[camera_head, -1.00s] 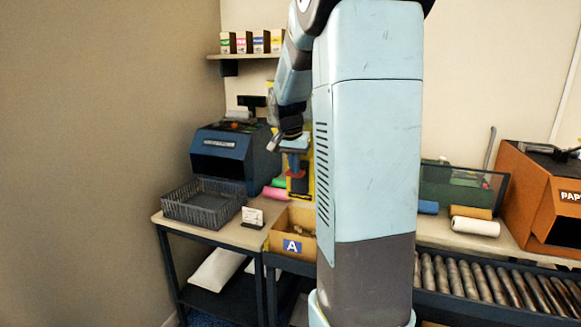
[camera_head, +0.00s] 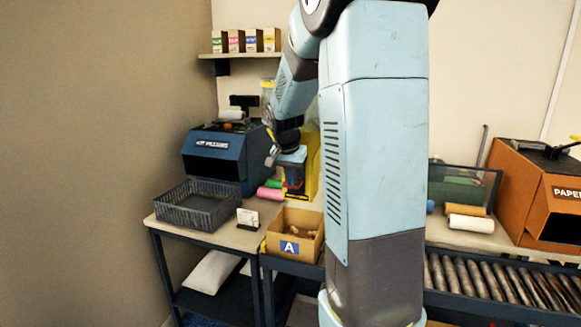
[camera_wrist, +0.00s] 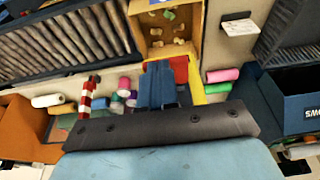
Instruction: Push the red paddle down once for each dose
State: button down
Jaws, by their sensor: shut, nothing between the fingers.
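The yellow dispenser (camera_head: 313,168) stands on the bench behind the carton marked A, partly hidden by my arm. Its red paddle (camera_wrist: 180,69) shows in the wrist view as a red patch beside and beyond my fingers; in the head view my gripper covers most of it. My gripper (camera_head: 294,186) is shut and empty, pointing down in front of the dispenser at paddle height. In the wrist view the blue fingers (camera_wrist: 159,82) lie together, overlapping the paddle's left side. I cannot tell whether they touch it. The open carton A (camera_head: 290,246) holds several small beige pieces, seen also in the wrist view.
A grey basket (camera_head: 194,212) and a small card stand (camera_head: 247,219) sit left of the carton. A dark blue machine (camera_head: 214,158) stands behind them. Pink and green rolls (camera_head: 270,190) lie by the dispenser. A roller conveyor (camera_head: 500,283) runs at right.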

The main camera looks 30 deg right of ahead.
jog(key=shift+f, duration=0.15)
jog(key=v, duration=2)
jog(key=shift+w, duration=0.15)
jog(key=shift+a, duration=0.1)
jog(key=s+a+f+n+t, duration=0.1)
jog(key=s+a+f+n, duration=0.2)
jog(key=s, duration=0.5)
jog(key=s+a+f+n+t+y, duration=0.1)
jog(key=s+a+f+n, duration=0.2)
jog(key=s+a, duration=0.2)
jog(key=s+a+f+n+t+y, duration=0.1)
jog(key=s+a+f+n, duration=0.2)
jog(key=s, duration=0.8)
jog(key=shift+a+f+n, duration=0.3)
jog(key=shift+a+f, duration=0.2)
jog(key=shift+a, duration=0.15)
jog(key=shift+s, duration=0.1)
dwell(2.4)
